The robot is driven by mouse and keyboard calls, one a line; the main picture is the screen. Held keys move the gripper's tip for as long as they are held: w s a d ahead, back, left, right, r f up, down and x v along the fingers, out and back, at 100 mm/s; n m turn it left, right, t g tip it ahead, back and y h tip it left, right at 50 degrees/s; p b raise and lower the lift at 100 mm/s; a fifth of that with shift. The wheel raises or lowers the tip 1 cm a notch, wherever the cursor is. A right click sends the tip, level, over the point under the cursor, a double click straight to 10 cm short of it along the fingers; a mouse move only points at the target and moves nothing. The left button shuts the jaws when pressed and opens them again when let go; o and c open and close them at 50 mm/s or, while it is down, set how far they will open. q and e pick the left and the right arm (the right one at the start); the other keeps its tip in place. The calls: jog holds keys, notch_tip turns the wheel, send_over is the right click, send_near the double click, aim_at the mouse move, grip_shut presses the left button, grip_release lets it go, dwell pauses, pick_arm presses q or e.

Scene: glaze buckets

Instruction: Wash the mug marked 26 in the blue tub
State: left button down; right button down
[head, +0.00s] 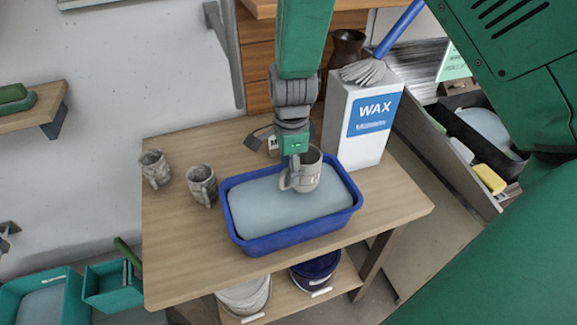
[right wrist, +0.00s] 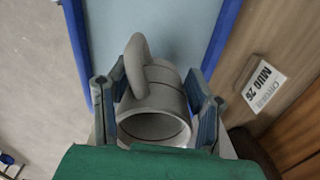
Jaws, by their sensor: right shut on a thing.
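My right gripper (head: 294,152) comes down from the top in the head view and is shut on a grey mug (head: 306,176). The mug is over the back part of the blue tub (head: 248,246), which holds pale grey-blue water (head: 260,212). I cannot tell whether the mug touches the water. In the right wrist view the mug (right wrist: 153,100) sits between the two fingers (right wrist: 158,108), its mouth towards the camera and its handle towards the water. No number shows on the mug. My left gripper is not in view.
Two similar mugs (head: 154,168) (head: 201,185) stand left of the tub on the wooden table (head: 180,255). A white WAX box (head: 352,140) with a blue-handled brush on top stands close behind right. Lidded buckets (head: 315,270) sit on the shelf below. The front left tabletop is clear.

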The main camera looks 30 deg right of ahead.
dwell(0.4)
jog(key=shift+r, duration=2.35)
